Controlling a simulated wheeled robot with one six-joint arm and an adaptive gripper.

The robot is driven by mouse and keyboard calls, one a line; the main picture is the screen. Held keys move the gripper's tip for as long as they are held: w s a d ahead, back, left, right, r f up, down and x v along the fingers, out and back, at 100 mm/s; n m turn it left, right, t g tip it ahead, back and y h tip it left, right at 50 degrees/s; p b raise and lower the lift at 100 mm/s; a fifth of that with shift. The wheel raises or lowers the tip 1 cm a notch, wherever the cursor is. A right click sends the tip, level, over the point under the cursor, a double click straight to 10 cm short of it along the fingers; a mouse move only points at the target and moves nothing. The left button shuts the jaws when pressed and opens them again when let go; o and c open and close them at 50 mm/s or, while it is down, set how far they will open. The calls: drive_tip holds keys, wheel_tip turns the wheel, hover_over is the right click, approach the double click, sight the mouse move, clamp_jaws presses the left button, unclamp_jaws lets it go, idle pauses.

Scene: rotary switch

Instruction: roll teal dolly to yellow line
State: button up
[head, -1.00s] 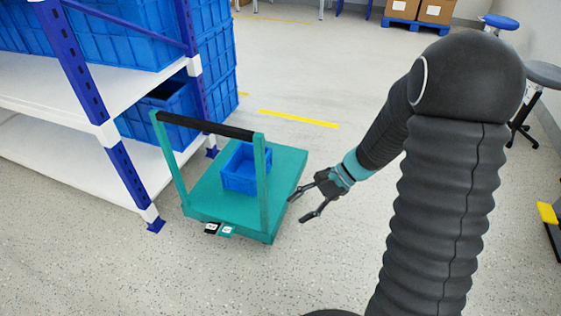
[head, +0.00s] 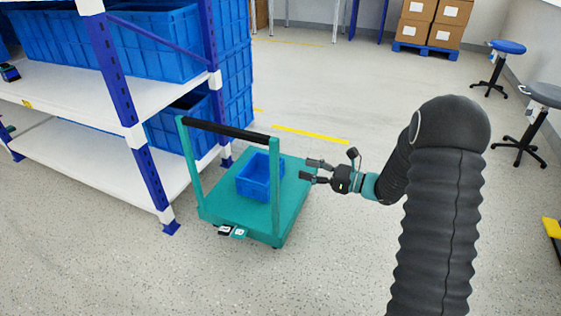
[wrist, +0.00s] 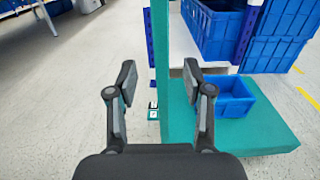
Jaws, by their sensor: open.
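The teal dolly (head: 236,209) stands on the floor beside the shelf, its black-gripped handle (head: 226,129) on the near side. A blue crate (head: 257,178) sits on its deck. In the wrist view the dolly's deck (wrist: 262,130) and one teal post (wrist: 161,60) show beyond the fingers, with the blue crate (wrist: 234,97) to the right. My gripper (head: 312,171) is open and empty, right of the dolly's handle; the wrist view shows its spread fingers (wrist: 158,85). A yellow line (head: 311,135) lies on the floor beyond the dolly.
A white and blue shelf (head: 75,92) with blue crates stands close on the dolly's left. Stools (head: 500,65) stand at the right, and boxes on a blue pallet (head: 425,49) at the back. The floor beyond the dolly is mostly clear.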

sight(278, 161)
drive_tip(key=x, duration=1.1)
drive_tip(key=shift+a, duration=0.15)
